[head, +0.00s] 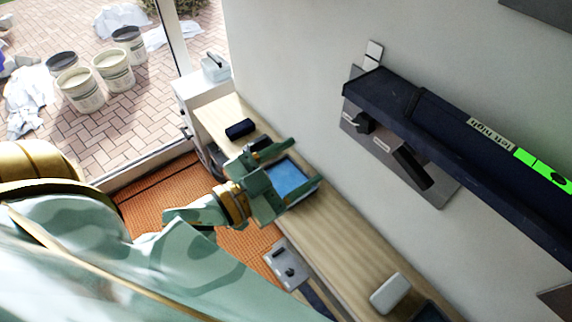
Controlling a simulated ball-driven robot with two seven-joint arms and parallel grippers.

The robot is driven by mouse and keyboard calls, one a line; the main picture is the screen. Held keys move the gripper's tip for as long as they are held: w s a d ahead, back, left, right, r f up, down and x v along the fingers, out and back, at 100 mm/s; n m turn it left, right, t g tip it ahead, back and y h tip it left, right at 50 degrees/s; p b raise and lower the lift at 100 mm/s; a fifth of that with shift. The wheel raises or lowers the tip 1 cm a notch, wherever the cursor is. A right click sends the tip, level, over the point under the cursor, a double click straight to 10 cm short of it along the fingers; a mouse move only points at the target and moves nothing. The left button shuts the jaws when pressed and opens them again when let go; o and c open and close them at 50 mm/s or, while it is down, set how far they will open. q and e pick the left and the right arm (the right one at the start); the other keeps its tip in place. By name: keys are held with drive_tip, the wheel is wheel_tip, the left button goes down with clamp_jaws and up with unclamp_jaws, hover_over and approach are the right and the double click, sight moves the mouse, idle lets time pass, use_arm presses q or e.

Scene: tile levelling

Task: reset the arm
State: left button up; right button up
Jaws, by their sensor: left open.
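My left arm reaches in from the left, in pale green with gold bands. Its green left gripper (272,173) is open, with its two fingers spread apart over the wooden bench (345,225). A blue-topped dark tray or box (290,178) shows just beyond the fingers and is partly covered by them. I cannot tell whether the gripper touches it; nothing is visibly held. My right gripper is not in view.
A small dark block (240,129) lies on the bench beyond the gripper. A pale box (390,293) lies at its near end. A dark shelf (460,140) sticks out from the wall at right. Several buckets (82,90) stand on the paving outside.

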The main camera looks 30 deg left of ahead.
use_arm(q)
drive_tip(key=shift+v, duration=0.85)
